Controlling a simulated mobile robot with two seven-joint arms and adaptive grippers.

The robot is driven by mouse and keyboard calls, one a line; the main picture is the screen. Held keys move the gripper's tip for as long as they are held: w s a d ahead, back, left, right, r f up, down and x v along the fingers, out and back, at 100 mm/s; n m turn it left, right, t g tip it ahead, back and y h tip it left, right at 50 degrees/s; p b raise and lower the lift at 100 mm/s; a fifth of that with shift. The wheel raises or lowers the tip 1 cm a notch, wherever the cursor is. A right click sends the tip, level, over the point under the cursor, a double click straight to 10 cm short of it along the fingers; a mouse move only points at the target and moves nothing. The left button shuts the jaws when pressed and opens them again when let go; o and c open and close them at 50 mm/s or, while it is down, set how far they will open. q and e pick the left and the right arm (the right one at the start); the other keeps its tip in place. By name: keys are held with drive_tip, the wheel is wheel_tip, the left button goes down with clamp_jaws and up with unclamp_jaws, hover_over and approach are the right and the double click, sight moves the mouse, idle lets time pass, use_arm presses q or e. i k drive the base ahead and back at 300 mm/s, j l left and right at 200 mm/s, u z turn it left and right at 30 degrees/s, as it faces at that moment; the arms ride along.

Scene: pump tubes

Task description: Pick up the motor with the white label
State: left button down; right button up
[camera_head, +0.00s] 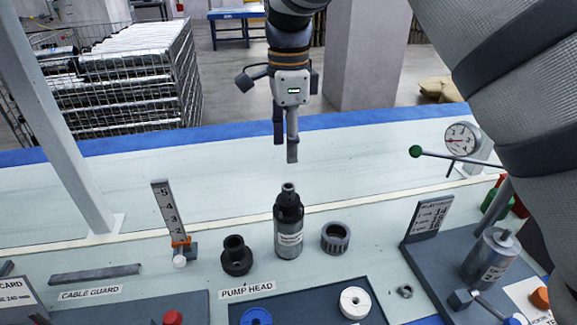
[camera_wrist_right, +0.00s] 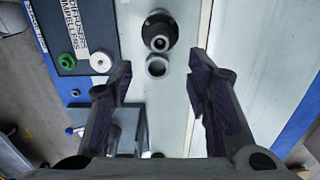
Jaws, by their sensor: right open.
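A dark cylindrical motor (camera_head: 289,228) with a white label stands upright on the table in the head view, its narrow neck on top. My right gripper (camera_head: 286,150) hangs fingers down, above and beyond the motor, apart from it. In the wrist view the right gripper (camera_wrist_right: 160,80) is open with nothing between its fingers. A dark round part and a pale ring lie ahead of the fingers there; I cannot tell if they are the motor. My left gripper is not in view.
A black flanged part (camera_head: 236,256) and a grey ring (camera_head: 335,238) flank the motor. A scale post (camera_head: 168,212) stands left. A grey labelled cylinder (camera_head: 490,258) and a gauge (camera_head: 461,138) are at right. The far table strip is clear.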

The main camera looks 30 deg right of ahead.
sight(287, 218)
drive_tip(key=k, duration=1)
